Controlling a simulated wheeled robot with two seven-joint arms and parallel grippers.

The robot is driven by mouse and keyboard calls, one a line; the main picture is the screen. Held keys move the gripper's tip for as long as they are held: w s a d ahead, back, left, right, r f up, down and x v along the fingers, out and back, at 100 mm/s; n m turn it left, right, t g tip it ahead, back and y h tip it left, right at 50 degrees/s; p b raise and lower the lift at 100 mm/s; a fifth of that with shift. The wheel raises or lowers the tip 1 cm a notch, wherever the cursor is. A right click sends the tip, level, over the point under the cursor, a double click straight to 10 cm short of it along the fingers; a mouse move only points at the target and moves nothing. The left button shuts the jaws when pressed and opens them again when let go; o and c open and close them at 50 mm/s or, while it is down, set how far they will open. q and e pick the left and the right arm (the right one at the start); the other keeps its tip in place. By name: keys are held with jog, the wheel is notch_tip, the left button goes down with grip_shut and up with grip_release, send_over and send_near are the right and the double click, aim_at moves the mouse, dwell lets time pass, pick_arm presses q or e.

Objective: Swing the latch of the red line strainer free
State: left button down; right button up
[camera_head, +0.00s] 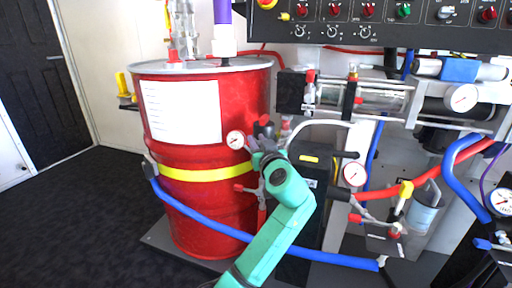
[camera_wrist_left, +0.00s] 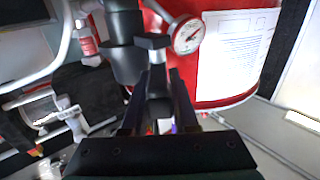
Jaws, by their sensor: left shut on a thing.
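My left gripper (camera_head: 258,150) is in front of the right side of the red drum, by a small round gauge. In the left wrist view, its two dark fingers (camera_wrist_left: 162,80) are shut on a black latch-like handle (camera_wrist_left: 153,43) with a block-shaped head. Beside that handle stands a dark cylindrical fitting (camera_wrist_left: 124,38), which looks like the strainer body. In the head view a small red and dark fitting (camera_head: 264,123) shows just above the gripper. The gripper and wrist hide most of the strainer and latch there. My right gripper is not in view.
The red drum (camera_head: 180,118) has a yellow band and a white sheet. The gauge (camera_head: 235,140) is close to the gripper, also in the wrist view (camera_wrist_left: 188,36). Pipes and valves crowd the right; the left floor is clear.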

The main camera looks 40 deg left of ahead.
pick_arm(q)
jog(key=n+g, duration=0.1)
jog(key=n+g+y+b, duration=0.1)
jog(key=shift+w+d+f+g+y, duration=0.1)
jog(key=shift+w+f+g+y, duration=0.1)
jog(key=shift+g+y, duration=0.15)
jog(key=n+g+y+b, duration=0.1)
jog(key=g, duration=0.1)
jog(key=shift+r+n+g, duration=0.1)
jog(key=shift+n+g, duration=0.2)
jog(key=shift+g, duration=0.05)
jog(key=shift+w+r+n+g+y, duration=0.1)
jog(key=shift+n+g+y, duration=0.1)
jog(key=shift+n+g, duration=0.85)
jog(key=shift+w+n+g+y, duration=0.15)
jog(key=shift+n+g, duration=0.5)
jog(key=shift+g, duration=0.7)
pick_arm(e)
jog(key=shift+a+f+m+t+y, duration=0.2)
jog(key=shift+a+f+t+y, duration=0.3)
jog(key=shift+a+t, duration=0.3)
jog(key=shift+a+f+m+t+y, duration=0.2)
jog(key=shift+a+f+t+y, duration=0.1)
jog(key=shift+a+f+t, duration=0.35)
pick_arm(q)
jog(key=shift+s, duration=0.1)
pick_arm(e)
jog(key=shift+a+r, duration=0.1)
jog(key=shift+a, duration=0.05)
